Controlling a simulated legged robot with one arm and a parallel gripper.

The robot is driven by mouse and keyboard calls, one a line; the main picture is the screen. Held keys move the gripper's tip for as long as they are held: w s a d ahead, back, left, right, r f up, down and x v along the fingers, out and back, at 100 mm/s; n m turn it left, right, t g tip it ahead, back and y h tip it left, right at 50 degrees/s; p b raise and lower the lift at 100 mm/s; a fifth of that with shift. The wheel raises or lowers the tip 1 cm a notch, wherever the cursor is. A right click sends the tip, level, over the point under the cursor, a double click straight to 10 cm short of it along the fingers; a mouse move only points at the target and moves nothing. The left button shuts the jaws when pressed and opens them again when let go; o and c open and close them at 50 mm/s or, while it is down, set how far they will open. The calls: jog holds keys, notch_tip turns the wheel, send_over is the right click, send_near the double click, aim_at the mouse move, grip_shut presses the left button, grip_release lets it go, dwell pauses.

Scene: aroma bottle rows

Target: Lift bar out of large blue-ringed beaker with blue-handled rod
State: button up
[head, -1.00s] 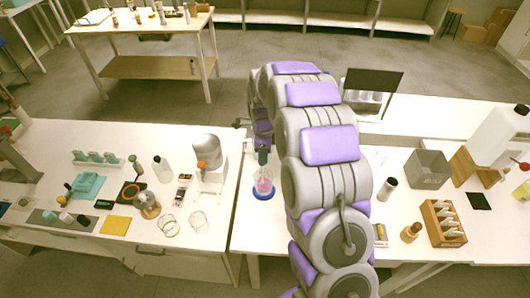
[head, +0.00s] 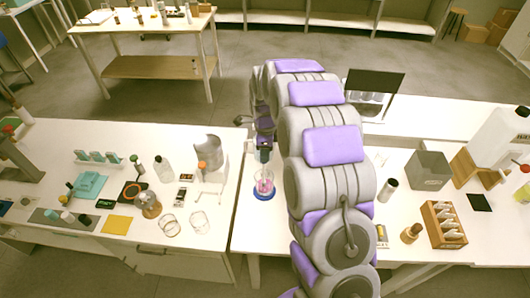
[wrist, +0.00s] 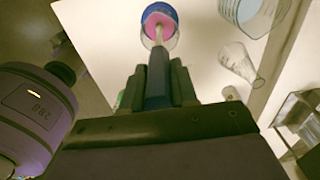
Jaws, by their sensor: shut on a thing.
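The large beaker (head: 264,183) stands on the table just left of my arm, with a blue ring (head: 264,194) around its foot and pink contents. In the wrist view the blue ring (wrist: 147,17) and pink contents (wrist: 160,24) show at the top. My gripper (wrist: 158,88) is shut on the blue handle (wrist: 158,66) of the rod, which also shows in the head view (head: 264,156). The handle is above the beaker and the pale rod (wrist: 158,36) reaches down into it. I cannot make out the bar among the pink contents.
A glass flask (wrist: 240,65) shows in the wrist view. Two glass dishes (head: 199,222) and a white stand (head: 211,180) are to the left on the neighbouring table. A dark-topped bottle (head: 388,189) and a wooden rack (head: 443,224) stand right of my arm.

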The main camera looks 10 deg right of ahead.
jog(key=shift+d+r, duration=0.3)
jog(key=shift+r, duration=0.55)
jog(key=shift+a+r+p, duration=0.15)
jog(key=shift+r+p, duration=0.4)
jog(key=shift+r, duration=0.4)
jog(key=shift+r+p, duration=1.55)
jog(key=shift+r, duration=2.9)
